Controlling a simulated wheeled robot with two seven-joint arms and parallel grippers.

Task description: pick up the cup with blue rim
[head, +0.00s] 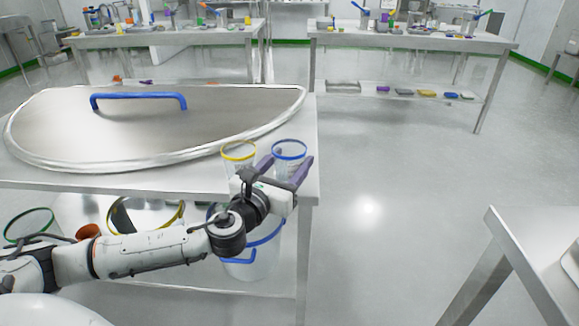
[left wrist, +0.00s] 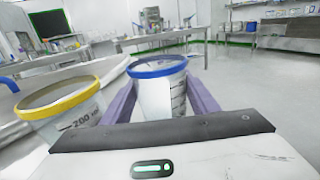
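The cup with blue rim (head: 289,150) is a clear cup standing upright near the right end of the steel table. It also shows in the left wrist view (left wrist: 158,92), with one finger on each side of it. My left gripper (head: 286,168) is open around the cup, and a gap shows beside the right finger; contact at the left finger is unclear. A similar cup with yellow rim (head: 239,152) stands just left of it, outside the left finger, and shows large in the left wrist view (left wrist: 70,110). My right gripper is not in view.
A large steel lid with a blue handle (head: 138,101) covers much of the table (head: 150,183) left of the cups. Buckets and containers sit on the shelf below. Another table corner (head: 520,240) stands at the right. Open floor lies between.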

